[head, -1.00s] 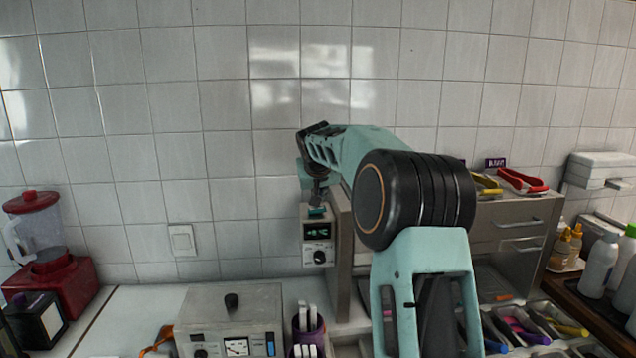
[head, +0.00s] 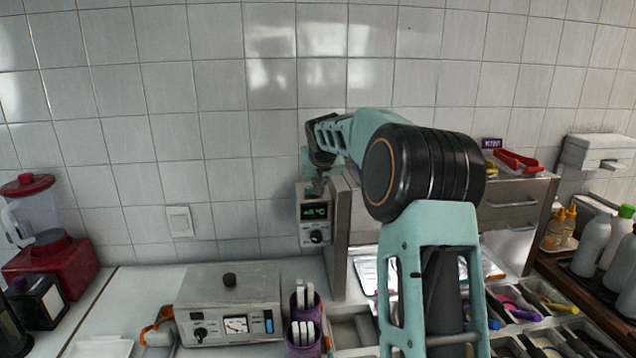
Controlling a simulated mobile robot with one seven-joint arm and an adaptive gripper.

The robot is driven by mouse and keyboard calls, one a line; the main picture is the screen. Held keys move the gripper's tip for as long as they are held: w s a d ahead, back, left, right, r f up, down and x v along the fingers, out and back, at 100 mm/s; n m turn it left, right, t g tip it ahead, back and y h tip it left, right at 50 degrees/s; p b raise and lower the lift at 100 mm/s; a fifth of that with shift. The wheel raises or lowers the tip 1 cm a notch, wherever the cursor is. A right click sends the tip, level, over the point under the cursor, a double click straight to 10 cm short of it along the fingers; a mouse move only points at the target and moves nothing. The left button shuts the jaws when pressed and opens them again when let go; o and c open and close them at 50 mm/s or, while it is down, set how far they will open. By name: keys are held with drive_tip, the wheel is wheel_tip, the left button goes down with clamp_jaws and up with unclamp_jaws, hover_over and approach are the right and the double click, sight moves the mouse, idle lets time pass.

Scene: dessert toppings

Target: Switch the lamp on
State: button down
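No lamp that I can make out shows in the head view. A white wall switch (head: 179,221) sits on the tiles left of the centre. My arm reaches toward the wall, and its end with my gripper (head: 317,187) hangs just above or in front of a small grey control unit (head: 314,236) with a green-lit display and a black knob. The gripper is small and dark here and partly hidden by my wrist, so its fingers cannot be told apart. I see nothing held in it.
A metal box (head: 229,304) with knobs, a gauge and a blue switch stands on the counter beside purple holders (head: 304,326). A red blender (head: 45,255) is at the left. A steel drawer cabinet (head: 515,205), utensil trays and bottles (head: 594,244) fill the right.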

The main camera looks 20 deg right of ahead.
drive_tip(key=shift+a+f, duration=0.15)
drive_tip(key=shift+w+a, duration=0.15)
drive_tip(key=shift+a, duration=0.65)
drive_tip(key=shift+r, duration=0.2)
drive_tip(key=r, duration=0.1)
drive_tip(key=r+p, duration=0.1)
drive_tip(key=r, duration=0.1)
drive_tip(key=r+p, duration=0.1)
drive_tip(key=r, duration=0.1)
drive_tip(key=shift+a, duration=0.25)
drive_tip(key=b+v, duration=0.2)
drive_tip(key=v, duration=0.7)
drive_tip(key=shift+s+a+f, duration=0.2)
drive_tip(key=shift+s+a, duration=0.05)
drive_tip(key=shift+a, duration=0.05)
